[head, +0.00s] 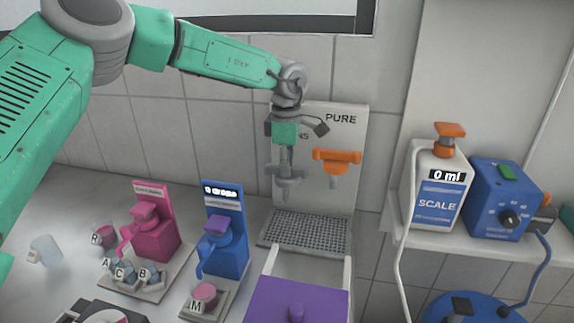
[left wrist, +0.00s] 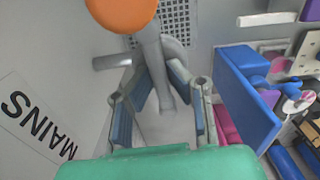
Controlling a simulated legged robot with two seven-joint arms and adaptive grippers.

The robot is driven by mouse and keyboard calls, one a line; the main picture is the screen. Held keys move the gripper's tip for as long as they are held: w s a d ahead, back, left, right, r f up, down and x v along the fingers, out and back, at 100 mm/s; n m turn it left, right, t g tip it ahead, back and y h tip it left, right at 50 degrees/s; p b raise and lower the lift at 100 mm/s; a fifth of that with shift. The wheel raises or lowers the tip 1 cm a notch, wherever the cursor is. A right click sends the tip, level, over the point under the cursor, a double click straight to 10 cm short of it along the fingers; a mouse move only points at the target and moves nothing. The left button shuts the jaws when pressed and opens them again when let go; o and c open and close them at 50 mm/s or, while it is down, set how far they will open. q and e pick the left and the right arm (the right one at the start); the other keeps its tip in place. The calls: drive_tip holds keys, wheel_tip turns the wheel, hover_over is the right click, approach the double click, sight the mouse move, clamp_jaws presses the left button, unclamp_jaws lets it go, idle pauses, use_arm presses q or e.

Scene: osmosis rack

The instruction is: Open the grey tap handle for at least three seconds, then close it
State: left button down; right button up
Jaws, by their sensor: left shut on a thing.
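The grey tap (head: 287,186) sticks out from the white panel marked PURE, left of the orange tap (head: 337,158). My left gripper (head: 286,155) reaches down onto it from above. In the left wrist view, the two blue-padded fingers (left wrist: 163,76) lie on either side of the grey tap handle (left wrist: 155,62), shut on it. The orange tap also shows in the left wrist view (left wrist: 122,10), just beyond the grey one. The fingers partly hide the handle in the head view, and I cannot tell whether water flows. My right gripper is in neither view.
A perforated drip tray (head: 305,232) lies below the taps, with a purple-topped box (head: 296,303) in front. Blue (head: 224,245) and pink (head: 152,238) dispensers stand to the left, with small cups. A scale bottle (head: 440,190) and blue device (head: 500,200) sit on the right shelf.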

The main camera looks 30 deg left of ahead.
use_arm(q)
drive_tip(key=n+p, duration=0.4)
drive_tip(key=p, duration=0.1)
drive_tip(key=shift+s+n, duration=0.1)
drive_tip(key=shift+n, duration=0.3)
drive_tip(key=shift+n+p, duration=0.85)
drive_tip(key=shift+n, duration=0.35)
drive_tip(key=shift+f+n+p, duration=0.1)
drive_tip(key=shift+n+p, duration=0.6)
drive_tip(key=shift+n, duration=0.7)
drive_tip(key=c, duration=1.8)
unclamp_jaws()
drive_tip(key=shift+o, duration=1.2)
drive_tip(key=shift+w, duration=0.2)
drive_tip(key=shift+w+f, duration=0.1)
drive_tip(key=shift+w, duration=0.05)
